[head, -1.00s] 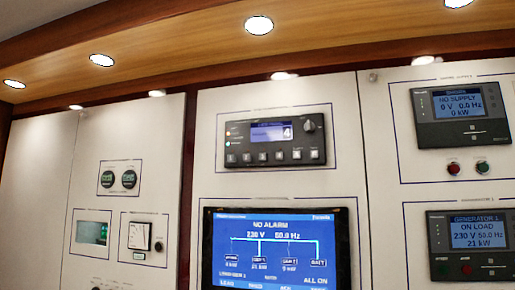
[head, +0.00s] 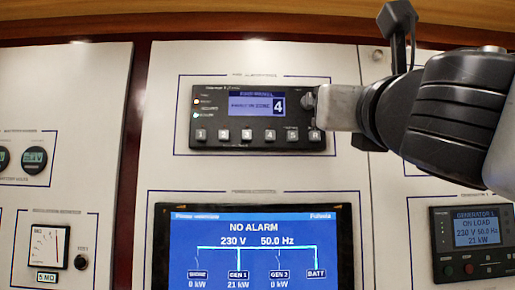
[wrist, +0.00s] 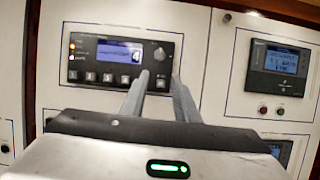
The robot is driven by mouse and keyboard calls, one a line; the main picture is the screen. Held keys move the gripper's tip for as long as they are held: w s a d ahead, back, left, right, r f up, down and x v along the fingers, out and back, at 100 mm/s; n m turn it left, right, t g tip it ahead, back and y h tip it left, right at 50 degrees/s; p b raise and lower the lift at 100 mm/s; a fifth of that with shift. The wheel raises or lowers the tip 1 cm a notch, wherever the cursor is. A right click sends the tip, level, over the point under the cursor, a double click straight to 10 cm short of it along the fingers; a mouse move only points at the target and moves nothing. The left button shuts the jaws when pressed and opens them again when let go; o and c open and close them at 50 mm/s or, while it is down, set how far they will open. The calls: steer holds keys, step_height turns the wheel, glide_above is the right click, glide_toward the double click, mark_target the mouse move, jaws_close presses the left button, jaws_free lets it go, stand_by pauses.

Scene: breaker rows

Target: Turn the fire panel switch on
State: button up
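The fire panel (head: 230,117) is a dark wall unit with a small blue screen and a row of numbered buttons. It also shows in the wrist view (wrist: 120,62). Its rotary switch knob (wrist: 160,54) is at the panel's upper right; in the head view the knob (head: 308,99) shows just left of my fingers. My gripper (wrist: 161,77) is open and empty, with a gap between its two fingers. In the wrist view the fingertips lie just below the knob. In the head view my gripper (head: 328,107) overlaps the panel's right end. I cannot tell whether it touches.
A large lit display (head: 255,240) reading NO ALARM is below the fire panel. A generator 1 controller (head: 475,243) is at lower right. Round gauges (head: 35,160) and a needle meter (head: 48,247) are at left. A supply controller (wrist: 280,68) is right of my fingers.

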steer(key=p, duration=0.1)
glide_toward(310, 100)
steer(key=x, duration=0.8)
steer(key=shift+w, duration=0.25)
steer(key=shift+s, duration=0.1)
jaws_close()
